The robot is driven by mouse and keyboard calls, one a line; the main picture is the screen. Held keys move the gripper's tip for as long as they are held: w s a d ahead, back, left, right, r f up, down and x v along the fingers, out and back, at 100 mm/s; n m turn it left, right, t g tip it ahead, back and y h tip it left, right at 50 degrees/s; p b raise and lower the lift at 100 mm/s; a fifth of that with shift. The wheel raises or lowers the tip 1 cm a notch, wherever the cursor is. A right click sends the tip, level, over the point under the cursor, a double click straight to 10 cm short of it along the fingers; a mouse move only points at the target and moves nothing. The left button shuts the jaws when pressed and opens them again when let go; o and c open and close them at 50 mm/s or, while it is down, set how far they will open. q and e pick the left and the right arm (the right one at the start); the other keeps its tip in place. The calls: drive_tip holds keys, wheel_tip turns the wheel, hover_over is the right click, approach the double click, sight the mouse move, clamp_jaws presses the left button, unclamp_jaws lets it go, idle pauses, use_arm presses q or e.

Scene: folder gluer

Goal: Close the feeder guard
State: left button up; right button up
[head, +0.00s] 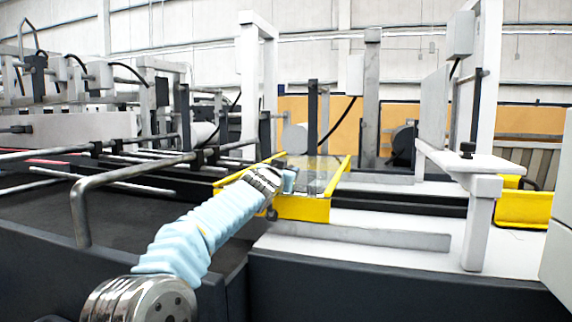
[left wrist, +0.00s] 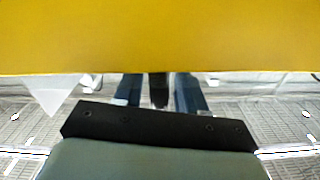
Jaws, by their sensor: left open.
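The feeder guard is a yellow frame (head: 302,208) with a clear panel (head: 312,170), in the middle of the head view. It appears low and nearly flat over the machine bed; its exact tilt is hard to tell. My left gripper (head: 289,181) is at the near left part of the guard, overlapping the clear panel in the picture. In the left wrist view a broad yellow surface (left wrist: 160,35) fills the top, close to the camera. The two blue fingers of my left gripper (left wrist: 158,92) stand apart below it, their far ends cut off by the yellow. Contact cannot be told.
A bent grey rail (head: 130,178) and several rods lie left of my left arm. A white post with a bracket (head: 483,215) stands to the right. A second yellow part (head: 522,210) is at the far right.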

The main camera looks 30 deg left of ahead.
sight(332, 187)
use_arm(q)
clamp_jaws()
idle(0.3)
drive_tip(key=shift+w+d+f, duration=0.1)
drive_tip(key=shift+d, duration=0.1)
drive_tip(key=d+b, duration=0.2)
drive_tip(key=w+d+b, duration=0.1)
drive_tip(key=d, duration=0.1)
drive_tip(key=d+b, duration=0.2)
drive_tip(key=shift+w+d+f+b, duration=0.3)
drive_tip(key=shift+f, duration=0.05)
drive_tip(key=d, duration=0.2)
drive_tip(key=w+d+b, duration=0.1)
drive_tip(key=d, duration=0.2)
drive_tip(key=shift+w+d+r, duration=0.1)
drive_tip(key=shift+r, duration=0.05)
drive_tip(key=w+d+p, duration=0.1)
drive_tip(key=w+d, duration=0.2)
drive_tip(key=d, duration=1.2)
drive_tip(key=shift+w+d+r+p, duration=0.2)
drive_tip(key=shift+w+r+p, duration=0.1)
drive_tip(key=shift+r, duration=0.05)
